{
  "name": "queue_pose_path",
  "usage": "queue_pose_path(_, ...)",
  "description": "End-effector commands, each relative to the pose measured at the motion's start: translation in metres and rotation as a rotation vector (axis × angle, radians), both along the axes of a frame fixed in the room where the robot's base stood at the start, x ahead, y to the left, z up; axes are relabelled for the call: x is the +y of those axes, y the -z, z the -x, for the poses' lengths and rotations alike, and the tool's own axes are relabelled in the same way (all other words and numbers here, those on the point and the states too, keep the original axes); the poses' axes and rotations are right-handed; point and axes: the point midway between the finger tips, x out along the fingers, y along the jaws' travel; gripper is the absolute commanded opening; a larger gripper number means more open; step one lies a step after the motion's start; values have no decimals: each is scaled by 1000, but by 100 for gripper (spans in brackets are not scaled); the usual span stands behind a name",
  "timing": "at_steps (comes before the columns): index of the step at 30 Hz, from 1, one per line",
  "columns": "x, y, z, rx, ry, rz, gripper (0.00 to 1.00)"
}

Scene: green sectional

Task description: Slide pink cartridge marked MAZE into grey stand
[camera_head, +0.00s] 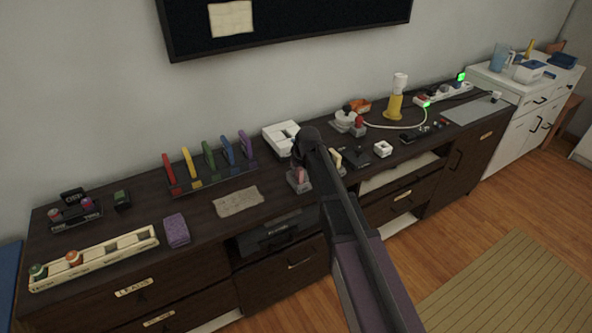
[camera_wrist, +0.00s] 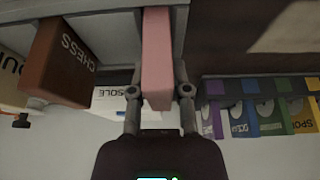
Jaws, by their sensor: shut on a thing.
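The pink cartridge (camera_wrist: 157,60) is between the two fingers of my gripper (camera_wrist: 159,88), which is shut on it. Its far end meets the grey stand (camera_wrist: 110,22), between two grey walls; how deep it sits cannot be told. No MAZE label shows on the visible face. A brown cartridge marked CHESS (camera_wrist: 62,62) stands in the same stand, to the left in the wrist view. In the head view the pink cartridge (camera_head: 299,174) shows upright at the grey stand (camera_head: 298,187), left of my arm. My arm hides the stand's middle and most of the gripper.
A cream cartridge (camera_head: 335,157) shows right of my arm. A white console (camera_head: 281,138) stands behind the stand. A small white block (camera_head: 382,149) is to the right.

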Motion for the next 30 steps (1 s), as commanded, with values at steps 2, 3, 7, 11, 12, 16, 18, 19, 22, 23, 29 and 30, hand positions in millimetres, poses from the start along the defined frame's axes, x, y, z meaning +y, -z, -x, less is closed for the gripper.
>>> queue_pose_path(2, 0, 2, 0, 0, 0, 0, 0)
queue_pose_path(3, 0, 3, 0, 0, 0, 0, 0)
queue_pose_path(7, 0, 3, 0, 0, 0, 0, 45)
queue_pose_path(11, 0, 3, 0, 0, 0, 0, 64)
queue_pose_path(12, 0, 3, 0, 0, 0, 0, 64)
queue_pose_path(16, 0, 3, 0, 0, 0, 0, 64)
queue_pose_path(18, 0, 3, 0, 0, 0, 0, 64)
queue_pose_path(19, 0, 3, 0, 0, 0, 0, 64)
queue_pose_path(22, 0, 2, 0, 0, 0, 0, 64)
queue_pose_path(23, 0, 2, 0, 0, 0, 0, 64)
queue_pose_path(29, 0, -6, 0, 0, 0, 0, 64)
queue_pose_path(30, 0, -8, 0, 0, 0, 0, 64)
